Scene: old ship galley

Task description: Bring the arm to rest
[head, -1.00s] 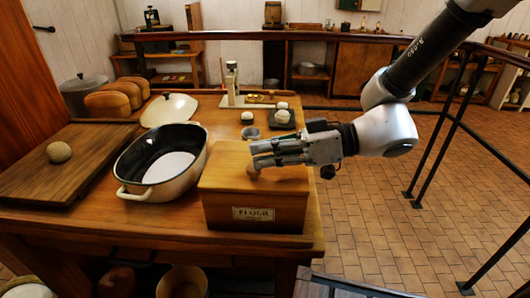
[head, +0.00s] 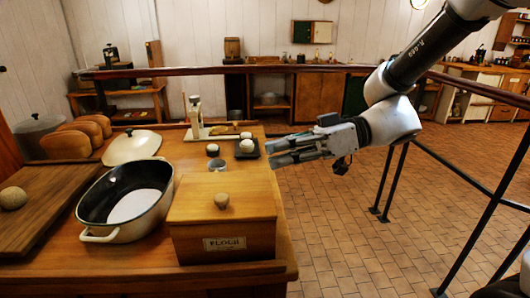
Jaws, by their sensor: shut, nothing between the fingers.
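My gripper (head: 277,153) is at the centre of the head view, pointing left. It is shut and empty. It hangs in the air to the right of and beyond the flour box, near the right edge of the table, clear of the box. The flour box (head: 222,246) is wooden, with a label reading FLOUR and a lid with a round knob (head: 221,200). The lid sits on the box. My arm comes down from the upper right of the picture.
On the wooden table (head: 60,262) stand an oval roasting pan (head: 94,234), its lid (head: 132,147), a board with a dough ball (head: 13,198), loaves (head: 66,145), a pot (head: 38,131) and a scale (head: 198,118). A dark railing (head: 480,258) stands at right. Tiled floor is open beyond.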

